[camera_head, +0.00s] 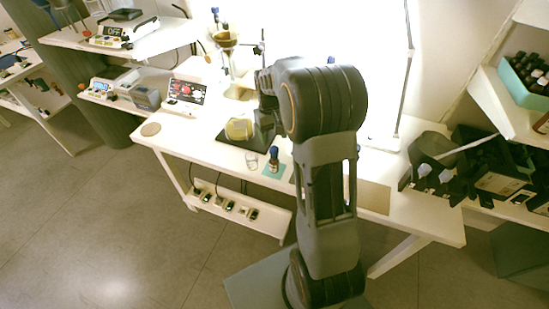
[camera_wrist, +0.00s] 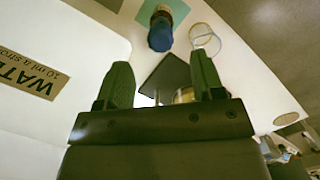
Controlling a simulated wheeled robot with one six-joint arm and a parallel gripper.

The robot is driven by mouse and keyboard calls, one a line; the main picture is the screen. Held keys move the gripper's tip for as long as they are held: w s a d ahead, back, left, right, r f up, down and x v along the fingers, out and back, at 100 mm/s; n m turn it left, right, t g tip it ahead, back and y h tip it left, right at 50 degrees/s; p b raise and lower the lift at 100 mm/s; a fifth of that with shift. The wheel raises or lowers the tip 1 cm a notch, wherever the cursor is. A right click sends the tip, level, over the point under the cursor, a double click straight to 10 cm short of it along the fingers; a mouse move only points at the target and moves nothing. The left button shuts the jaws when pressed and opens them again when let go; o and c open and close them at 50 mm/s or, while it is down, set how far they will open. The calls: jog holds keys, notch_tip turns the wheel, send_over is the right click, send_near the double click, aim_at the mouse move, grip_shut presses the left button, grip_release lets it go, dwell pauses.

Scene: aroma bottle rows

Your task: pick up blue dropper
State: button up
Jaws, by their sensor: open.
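The blue dropper is a small bottle with a blue top (camera_head: 273,152), standing on a teal square mat (camera_head: 273,171) near the table's front edge. In the wrist view its blue top (camera_wrist: 160,35) shows at the upper middle, with the teal mat (camera_wrist: 146,12) beside it. My gripper (camera_wrist: 162,72) is open, with its two green fingers apart and nothing held between them. The dropper lies beyond the fingertips in that view, apart from them. In the head view my arm hides the gripper's fingers.
A clear glass (camera_head: 251,160) stands close beside the dropper; it also shows in the wrist view (camera_wrist: 206,40). A dark plate (camera_head: 228,139) with a yellowish vessel (camera_head: 239,129) is behind it. A printed WATER label (camera_wrist: 30,72) is at the left in the wrist view.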

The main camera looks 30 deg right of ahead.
aim_at(274, 148)
jog(key=shift+s+a+f, duration=0.1)
jog(key=shift+s+f, duration=0.1)
jog(key=shift+f, duration=1.1)
jog(key=shift+s+d+f, duration=0.1)
jog(key=shift+s+f, duration=0.15)
jog(key=shift+f, duration=1)
jog(key=shift+s+a+f, duration=0.1)
jog(key=shift+s+f, duration=0.1)
jog(key=shift+f, duration=1.1)
jog(key=shift+c, duration=0.3)
jog(key=c, duration=0.6)
